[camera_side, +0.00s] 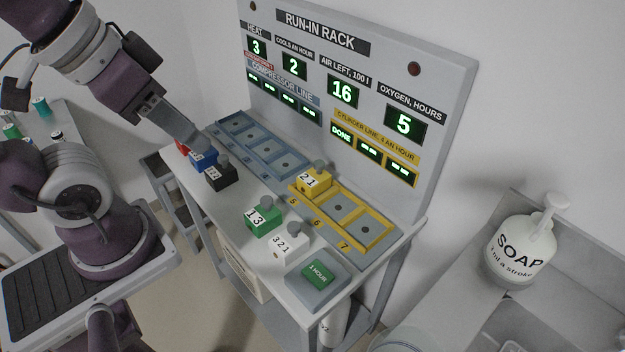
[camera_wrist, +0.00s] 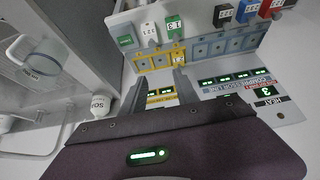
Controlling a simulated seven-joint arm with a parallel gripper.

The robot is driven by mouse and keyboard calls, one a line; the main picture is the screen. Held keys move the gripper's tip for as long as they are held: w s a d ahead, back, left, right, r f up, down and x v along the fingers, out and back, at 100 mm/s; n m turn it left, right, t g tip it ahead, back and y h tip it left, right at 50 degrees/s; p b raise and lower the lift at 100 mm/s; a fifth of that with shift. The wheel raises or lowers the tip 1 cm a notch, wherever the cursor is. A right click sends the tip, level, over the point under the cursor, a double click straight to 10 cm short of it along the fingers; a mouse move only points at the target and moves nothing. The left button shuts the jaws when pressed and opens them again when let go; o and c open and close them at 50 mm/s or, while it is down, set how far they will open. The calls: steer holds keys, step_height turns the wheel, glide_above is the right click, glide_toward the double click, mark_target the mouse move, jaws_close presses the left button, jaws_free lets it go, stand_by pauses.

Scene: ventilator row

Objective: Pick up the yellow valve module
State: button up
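The yellow valve module (camera_side: 314,178), marked 21 with a grey knob on top, sits upright at the slot 5 end of the yellow cylinder line tray (camera_side: 377,235). In the wrist view a yellow block with a label, the module (camera_wrist: 180,57), shows just beyond the right fingertip. My gripper (camera_side: 203,141) is up and left of it in the side view, over the blue and black modules and apart from the yellow one. In the wrist view my gripper (camera_wrist: 160,80) has its two fingers spread with nothing between them.
Red (camera_side: 183,147), blue (camera_side: 203,159) and black (camera_side: 220,174) modules stand at the rack's left. Green (camera_side: 263,219) and white (camera_side: 290,242) modules stand in front, beside the 1 HOUR button (camera_side: 318,274). The blue compressor tray (camera_side: 262,150) is empty. An upright display panel (camera_side: 440,130) rises behind.

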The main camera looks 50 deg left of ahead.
steer(key=shift+o, duration=0.2)
steer(key=o, duration=1.2)
steer(key=shift+c, duration=0.2)
steer(key=n+g, duration=0.5)
steer(key=n, duration=1.2)
glide_above(314, 175)
step_height(314, 175, down, 21)
steer(key=shift+n+g, duration=0.3)
steer(key=shift+n, duration=0.2)
step_height(314, 175, down, 10)
steer(key=shift+d+r, duration=0.1)
